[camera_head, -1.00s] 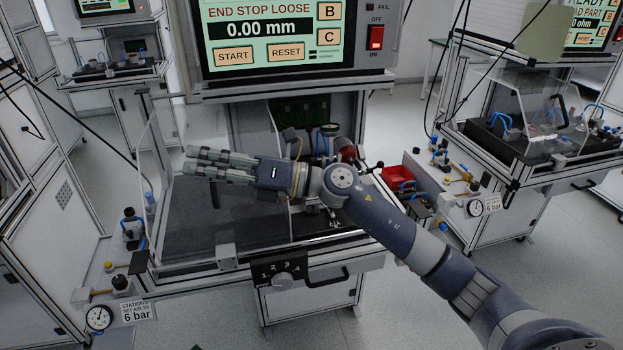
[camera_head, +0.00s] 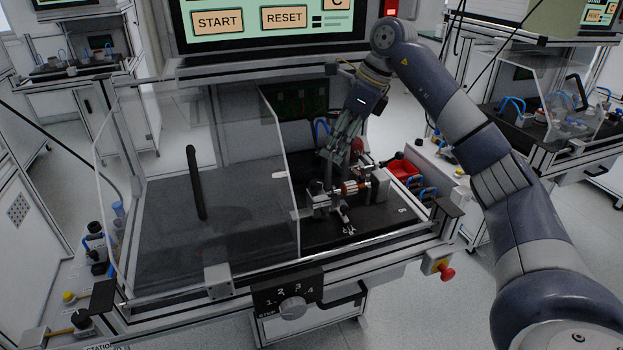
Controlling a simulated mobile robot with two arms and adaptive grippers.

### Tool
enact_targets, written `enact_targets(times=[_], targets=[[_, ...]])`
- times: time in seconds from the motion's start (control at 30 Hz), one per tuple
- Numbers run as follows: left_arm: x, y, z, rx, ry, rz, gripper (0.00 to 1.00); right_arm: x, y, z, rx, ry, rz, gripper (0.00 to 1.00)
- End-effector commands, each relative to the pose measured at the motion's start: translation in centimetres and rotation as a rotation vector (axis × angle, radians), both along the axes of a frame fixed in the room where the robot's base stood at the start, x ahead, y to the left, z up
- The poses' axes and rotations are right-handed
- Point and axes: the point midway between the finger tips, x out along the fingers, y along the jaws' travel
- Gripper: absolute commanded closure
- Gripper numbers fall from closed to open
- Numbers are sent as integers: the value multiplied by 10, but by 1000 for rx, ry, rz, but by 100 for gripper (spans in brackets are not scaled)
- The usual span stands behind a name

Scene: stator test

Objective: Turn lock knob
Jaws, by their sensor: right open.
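My right gripper (camera_head: 338,165) points down over the test fixture (camera_head: 320,203) at the right of the bench. It is open and shows nothing between its fingers. The fixture holds a copper-and-silver cylindrical part (camera_head: 352,188) lying level. A red round part (camera_head: 358,150) shows just right of the fingers; contact with it cannot be told. A grey dial knob (camera_head: 292,307) with numbers around it sits on the black front panel, well below the gripper. I cannot tell which part is the lock knob. My left gripper is out of view.
A clear panel with a black handle (camera_head: 197,183) stands over the left half of the bench. A screen with START and RESET buttons (camera_head: 283,17) hangs above. Red bins (camera_head: 402,170) stand right of the fixture. A red stop button (camera_head: 446,272) is at the front right corner.

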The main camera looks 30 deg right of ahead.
Motion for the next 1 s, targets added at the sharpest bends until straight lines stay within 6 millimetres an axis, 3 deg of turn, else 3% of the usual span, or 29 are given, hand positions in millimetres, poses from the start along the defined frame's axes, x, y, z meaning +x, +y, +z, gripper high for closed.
enact_targets(times=[0.2,0.33,0.47,0.7,1.0], targets=[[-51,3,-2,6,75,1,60,8,10,-31,1,6,3,53],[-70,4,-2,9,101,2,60,16,17,-55,2,5,3,53],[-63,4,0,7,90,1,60,22,22,-75,2,4,3,53],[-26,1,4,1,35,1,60,29,28,-94,3,0,3,53],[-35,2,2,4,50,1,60,29,28,-96,2,-1,3,53]])
